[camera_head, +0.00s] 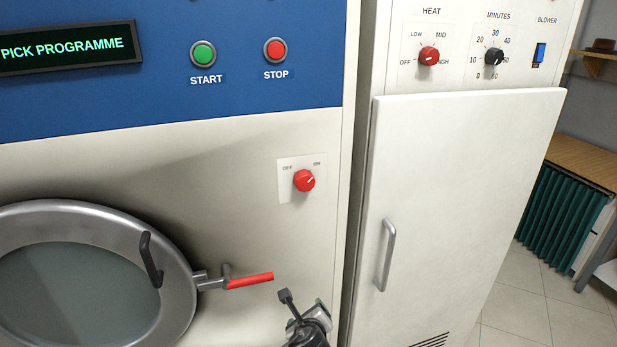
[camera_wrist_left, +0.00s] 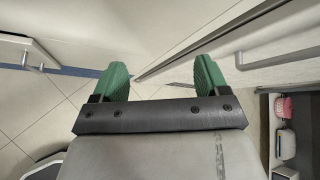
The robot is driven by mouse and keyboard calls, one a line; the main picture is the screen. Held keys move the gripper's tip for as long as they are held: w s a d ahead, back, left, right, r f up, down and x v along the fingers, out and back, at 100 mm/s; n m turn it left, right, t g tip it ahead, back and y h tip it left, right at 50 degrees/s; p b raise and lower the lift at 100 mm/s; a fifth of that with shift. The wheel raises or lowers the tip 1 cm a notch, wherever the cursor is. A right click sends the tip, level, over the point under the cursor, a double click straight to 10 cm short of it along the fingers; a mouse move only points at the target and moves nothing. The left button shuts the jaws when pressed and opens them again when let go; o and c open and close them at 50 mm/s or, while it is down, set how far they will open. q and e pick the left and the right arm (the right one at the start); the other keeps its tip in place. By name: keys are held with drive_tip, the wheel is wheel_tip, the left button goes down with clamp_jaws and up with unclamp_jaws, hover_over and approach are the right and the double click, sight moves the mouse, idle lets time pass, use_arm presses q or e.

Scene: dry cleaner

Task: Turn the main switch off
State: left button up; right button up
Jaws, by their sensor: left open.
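The main switch (camera_head: 304,181) is a red rotary knob on a white plate marked OFF at the left and ON at the right. Its white pointer line points up and right, toward ON. It sits on the cream front of the machine, below the STOP button. In the head view my left gripper (camera_head: 307,322) is at the bottom edge, below the knob and well apart from it. In the left wrist view its two green fingers (camera_wrist_left: 162,78) are spread wide with nothing between them. The knob is not in the wrist view. My right gripper is not in view.
A round door (camera_head: 178,255) with a red-handled latch (camera_head: 250,281) stands left of my gripper. A white cabinet (camera_head: 460,200) with a bar handle (camera_head: 387,255) is to the right. The panel around the knob is clear. The tiled floor (camera_head: 520,300) is open at far right.

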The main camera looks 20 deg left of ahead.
use_arm(q)
wheel_tip(320, 180, up, 19)
drive_tip(key=w+d+m+t+y, duration=0.1)
drive_tip(key=w+m+t+y, duration=0.1)
drive_tip(key=w+m+t, duration=0.15)
drive_tip(key=m+t+y+p, duration=0.1)
drive_tip(key=m+y+p, duration=0.1)
drive_tip(key=y, duration=0.1)
approach(306, 184)
drive_tip(key=p+x, duration=0.2)
drive_tip(key=x, duration=0.6)
drive_tip(key=shift+w+a+r, duration=0.1)
drive_tip(key=shift+w+a, duration=0.35)
drive_tip(key=shift+w, duration=0.15)
drive_tip(key=shift+h, duration=0.3)
drive_tip(key=c, duration=0.9)
